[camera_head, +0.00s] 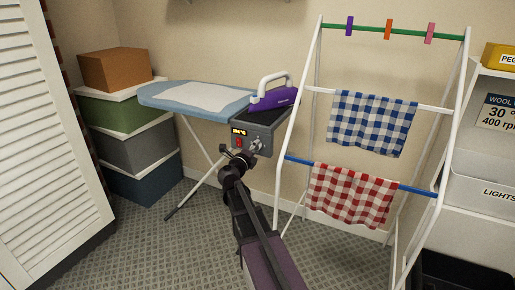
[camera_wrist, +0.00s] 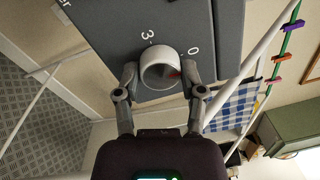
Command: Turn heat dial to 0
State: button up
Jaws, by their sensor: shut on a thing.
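The heat dial (camera_wrist: 150,66) is a pale round knob on the dark grey panel (camera_wrist: 109,28) in the wrist view. The numerals 3 and 0 are printed on the panel beside it. A red mark (camera_wrist: 174,73) shows at the dial's right side, on the side nearer the 0; its exact setting is unclear. My gripper (camera_wrist: 159,72) is shut on the dial, with one finger on each side. In the head view, my gripper (camera_head: 247,153) is at the front of the grey iron station (camera_head: 265,125), which has a small lit display (camera_head: 239,131) and a red switch (camera_head: 238,143).
A purple iron (camera_head: 272,99) rests on the station at the end of the blue ironing board (camera_head: 150,96). A white drying rack (camera_head: 300,100) with checked cloths stands close on the right. Stacked boxes (camera_head: 137,147) stand at the left. Floor is open before the board.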

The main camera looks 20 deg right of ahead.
jog(key=shift+a+n, duration=0.1)
jog(key=shift+n, duration=0.5)
jog(key=o, duration=1.2)
jog(key=shift+c, duration=0.2)
